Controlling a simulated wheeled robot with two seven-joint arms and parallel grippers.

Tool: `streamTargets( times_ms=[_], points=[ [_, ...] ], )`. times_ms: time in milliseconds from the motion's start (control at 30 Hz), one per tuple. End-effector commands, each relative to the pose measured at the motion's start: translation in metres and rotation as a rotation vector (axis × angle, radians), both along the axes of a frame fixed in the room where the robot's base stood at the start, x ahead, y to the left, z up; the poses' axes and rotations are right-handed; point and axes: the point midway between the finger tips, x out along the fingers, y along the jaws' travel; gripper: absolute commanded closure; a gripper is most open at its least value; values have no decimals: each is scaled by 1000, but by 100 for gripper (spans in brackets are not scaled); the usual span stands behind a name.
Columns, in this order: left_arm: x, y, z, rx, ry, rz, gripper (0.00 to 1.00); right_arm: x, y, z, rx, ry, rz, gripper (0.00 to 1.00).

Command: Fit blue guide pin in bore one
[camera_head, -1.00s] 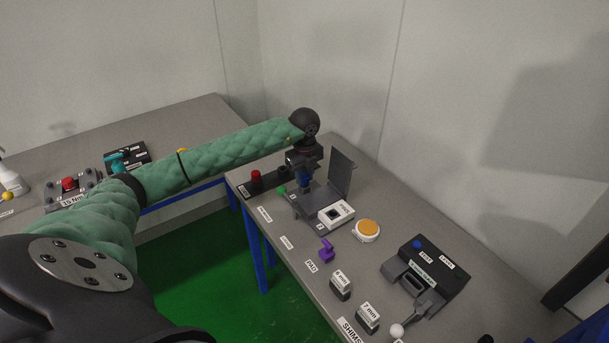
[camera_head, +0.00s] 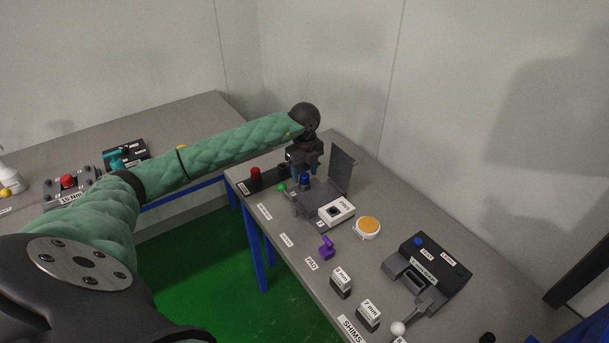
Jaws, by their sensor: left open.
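The blue guide pin (camera_head: 304,180) stands upright on the grey fixture plate (camera_head: 313,204), just in front of the raised dark panel. My left gripper (camera_head: 303,170) points down just above the pin and is open. The pin's lower end and the bore are too small to make out, so I cannot tell how deep it sits. My right gripper is not in view.
A dark strip with a red knob (camera_head: 256,173) lies left of the fixture. A white block (camera_head: 337,211), an orange button (camera_head: 368,227), a purple part (camera_head: 327,246), shim blocks (camera_head: 341,281) and a dark device (camera_head: 427,268) occupy the table's right part.

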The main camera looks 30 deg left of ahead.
Motion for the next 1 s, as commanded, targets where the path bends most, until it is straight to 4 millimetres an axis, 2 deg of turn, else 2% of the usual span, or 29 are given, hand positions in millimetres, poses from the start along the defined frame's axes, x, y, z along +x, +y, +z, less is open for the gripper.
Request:
streamTargets(
  times_ms=[200, 433, 600, 1000],
  points=[
    [1, 0, 32, 0, -4, 0, 47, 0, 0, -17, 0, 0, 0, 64],
    [1, 1, 59, 1, -3, 0, 47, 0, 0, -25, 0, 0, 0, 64],
    [0, 1, 65, 1, -1, 0, 47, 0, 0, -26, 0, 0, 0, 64],
    [0, 1, 66, 1, -1, 1, 47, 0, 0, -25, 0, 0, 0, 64]
  ],
)
